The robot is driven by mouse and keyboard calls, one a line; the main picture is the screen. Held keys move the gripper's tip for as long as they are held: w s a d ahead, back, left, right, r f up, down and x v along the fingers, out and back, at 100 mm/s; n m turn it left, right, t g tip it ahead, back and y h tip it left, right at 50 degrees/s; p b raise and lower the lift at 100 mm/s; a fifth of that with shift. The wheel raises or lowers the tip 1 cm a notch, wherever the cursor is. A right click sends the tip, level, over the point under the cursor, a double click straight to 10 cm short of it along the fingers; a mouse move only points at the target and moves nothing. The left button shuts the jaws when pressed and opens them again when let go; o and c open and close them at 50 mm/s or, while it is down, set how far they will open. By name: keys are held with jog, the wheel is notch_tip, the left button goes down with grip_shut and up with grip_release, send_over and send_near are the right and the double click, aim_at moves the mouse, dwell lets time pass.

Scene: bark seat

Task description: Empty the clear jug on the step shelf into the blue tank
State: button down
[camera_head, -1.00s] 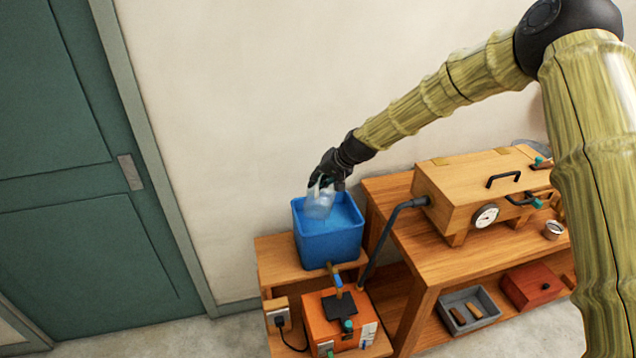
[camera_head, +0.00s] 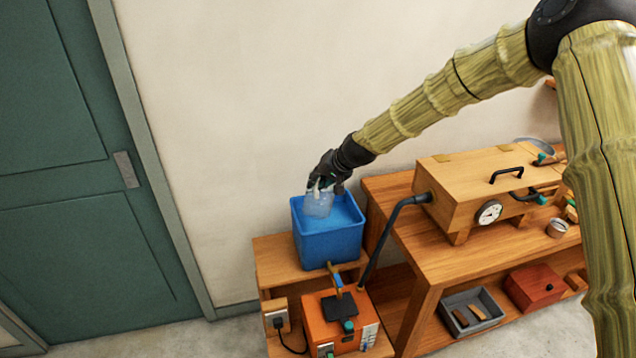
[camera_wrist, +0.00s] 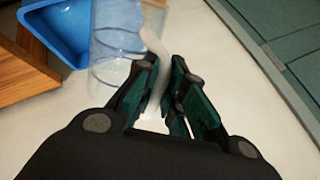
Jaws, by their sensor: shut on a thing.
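The clear jug (camera_head: 319,205) hangs over the blue tank (camera_head: 328,243) in the head view. My gripper (camera_head: 322,184) is above the tank's back left part, shut on the jug's handle. In the wrist view my gripper (camera_wrist: 172,92) has its fingers around the pale handle, and the clear jug (camera_wrist: 118,45) is beyond them. The blue tank (camera_wrist: 62,30) shows at the upper left there, partly behind the jug. The jug looks tilted; I cannot tell whether liquid is in it. The tank stands on a small wooden step shelf (camera_head: 275,258).
An orange box (camera_head: 345,318) sits below the tank. To the right, a wooden bench (camera_head: 405,245) bears a wooden chest with a gauge (camera_head: 490,212). A black pipe (camera_head: 378,245) runs down from the chest. A green door (camera_head: 70,200) is at left.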

aim_at(311, 217)
jog(key=shift+s+a+f+n+t+b, duration=0.25)
jog(key=shift+s+f+t+b, duration=0.6)
jog(key=shift+b, duration=1.25)
jog(key=shift+s+a+f+n+t+b, duration=0.1)
jog(key=shift+s+f+n+t+b, duration=0.5)
jog(key=shift+b, duration=1.55)
jog(key=shift+s+a+f+n+t+b, duration=0.1)
jog(key=shift+s+f+t+b, duration=1)
jog(key=shift+b, duration=1)
jog(key=shift+w+f+b, duration=0.1)
jog(key=shift+f+b, duration=0.2)
jog(key=shift+b, duration=0.25)
notch_tip(311, 217, down, 2)
jog(key=t+b, duration=0.1)
jog(key=b, duration=0.3)
jog(key=shift+n, duration=0.25)
notch_tip(311, 217, down, 7)
jog(key=n+t+y+b, duration=0.1)
jog(key=t+b, duration=0.4)
jog(key=b, duration=1.2)
jog(key=shift+w+f+n, duration=0.15)
jog(key=shift+w+n, duration=0.05)
jog(key=shift+n, duration=0.7)
jog(key=shift+w+b, duration=0.1)
jog(key=shift+b, duration=0.2)
jog(key=shift+w+r+t+b, duration=0.1)
jog(key=shift+r+t+b, duration=0.3)
jog(key=shift+t+b, duration=0.05)
jog(key=shift+r+n, duration=0.15)
jog(key=shift+n, duration=0.15)
